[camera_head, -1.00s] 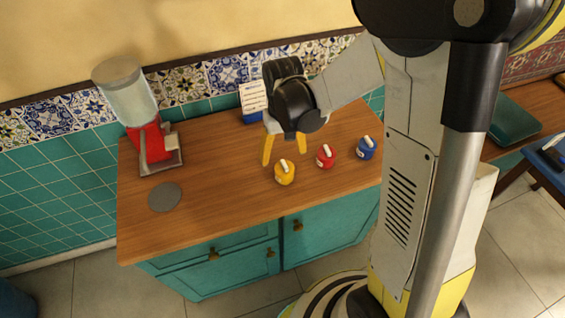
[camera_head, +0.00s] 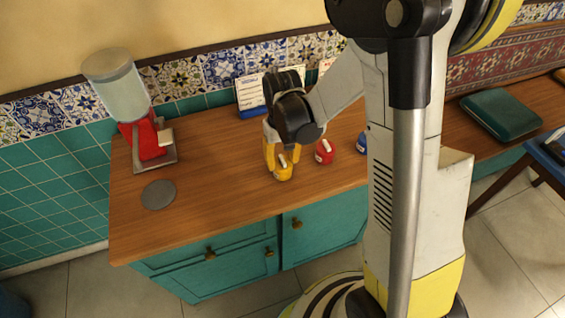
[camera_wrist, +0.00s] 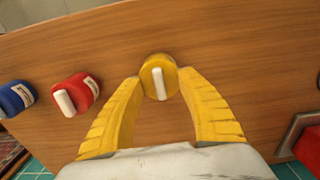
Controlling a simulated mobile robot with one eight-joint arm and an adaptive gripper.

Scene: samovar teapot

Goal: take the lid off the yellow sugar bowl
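The yellow sugar bowl (camera_head: 284,172) stands on the wooden counter, in line with a red and a blue bowl to its right. Its round yellow lid with a white bar handle shows from above in the wrist view (camera_wrist: 159,77). My gripper (camera_head: 281,164) is lowered at the bowl, pointing down. In the wrist view my gripper (camera_wrist: 158,88) has its two yellow fingers apart, with their tips on either side of the bowl's near part. Whether the fingertips touch the bowl I cannot tell. The lid is on the bowl.
The red bowl (camera_head: 324,152) is close by on the right, and the blue bowl (camera_head: 362,143) is beyond it, partly hidden by my arm. A grey disc (camera_head: 158,194) and a red dispenser (camera_head: 147,140) are at the left. A white and blue card stand (camera_head: 252,96) is behind my gripper.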

